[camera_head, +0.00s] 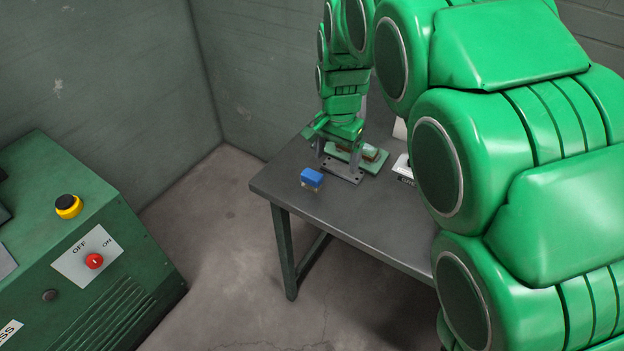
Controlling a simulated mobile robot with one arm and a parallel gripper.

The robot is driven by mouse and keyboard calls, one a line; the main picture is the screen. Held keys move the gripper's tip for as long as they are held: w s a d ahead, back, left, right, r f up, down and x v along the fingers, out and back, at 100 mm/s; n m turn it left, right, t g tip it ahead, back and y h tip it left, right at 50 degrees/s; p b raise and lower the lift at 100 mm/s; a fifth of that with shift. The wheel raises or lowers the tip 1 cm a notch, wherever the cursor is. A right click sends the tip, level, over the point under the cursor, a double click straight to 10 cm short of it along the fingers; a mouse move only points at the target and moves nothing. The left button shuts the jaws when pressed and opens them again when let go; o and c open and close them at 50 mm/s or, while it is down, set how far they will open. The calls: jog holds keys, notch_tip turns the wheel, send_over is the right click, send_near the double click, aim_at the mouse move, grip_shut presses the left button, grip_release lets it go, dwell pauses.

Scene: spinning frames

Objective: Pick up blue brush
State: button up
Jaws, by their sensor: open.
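The blue brush (312,177) is a small blue block with a pale underside. It rests on the dark grey table (345,215) near its left corner. My gripper (334,136) is small in the picture, at the end of my green arm, behind and above the brush. It looks apart from the brush, and its jaws are open and empty. The exact spacing of its fingertips is hard to see against the fixture behind it.
A grey and green fixture (343,171) stands right of the brush. A white labelled item (403,168) is partly hidden by my arm. A green machine (95,250) with a red button stands at left. The table's front is clear; walls close the corner behind.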

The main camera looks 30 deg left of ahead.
send_over(312, 174)
notch_tip(312, 174, down, 2)
jog(key=shift+a+f, duration=0.1)
jog(key=shift+f, duration=4.05)
jog(key=c, duration=1)
